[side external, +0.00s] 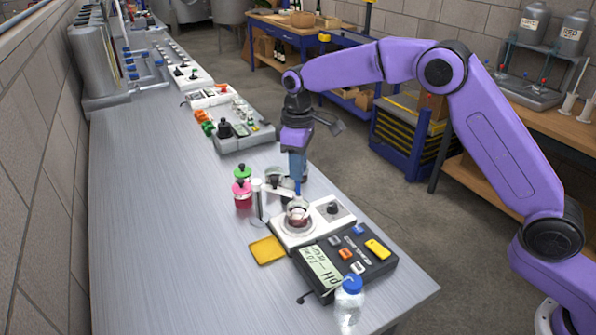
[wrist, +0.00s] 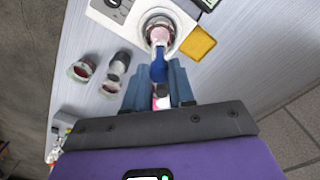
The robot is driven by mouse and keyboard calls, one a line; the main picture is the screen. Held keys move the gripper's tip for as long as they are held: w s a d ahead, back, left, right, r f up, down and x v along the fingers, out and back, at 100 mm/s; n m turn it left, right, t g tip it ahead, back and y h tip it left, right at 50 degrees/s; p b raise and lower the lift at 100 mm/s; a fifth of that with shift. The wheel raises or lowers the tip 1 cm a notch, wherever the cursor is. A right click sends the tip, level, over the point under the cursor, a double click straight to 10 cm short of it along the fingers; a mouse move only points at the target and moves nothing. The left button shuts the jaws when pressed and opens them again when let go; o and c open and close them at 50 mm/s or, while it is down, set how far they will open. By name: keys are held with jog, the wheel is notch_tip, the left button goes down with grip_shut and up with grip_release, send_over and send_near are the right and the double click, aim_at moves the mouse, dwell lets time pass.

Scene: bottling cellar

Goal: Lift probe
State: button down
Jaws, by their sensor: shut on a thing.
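The probe is a slim stick with a blue body (wrist: 159,70). My gripper (wrist: 158,82) is shut on it, with one blue finger on each side. In the side view my gripper (side external: 297,170) points down above a small glass beaker (side external: 298,214). The probe (side external: 298,187) extends below the fingers towards the beaker mouth. The beaker holds reddish liquid and stands on a white stirrer plate (side external: 283,237). I cannot tell whether the probe tip is in the liquid. The pH meter (side external: 322,263), dark with a lit display, stands in front of the stirrer.
A yellow cloth (side external: 267,250) lies left of the stirrer. A clear blue-capped bottle (side external: 349,306) stands at the front. The steel bench (side external: 165,240) is clear at left.

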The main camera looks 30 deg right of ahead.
jog(key=c, duration=0.9)
grip_release()
jog(key=shift+r, duration=0.1)
jog(key=shift+r, duration=0.15)
notch_tip(320, 180, up, 17)
jog(key=shift+r, duration=0.1)
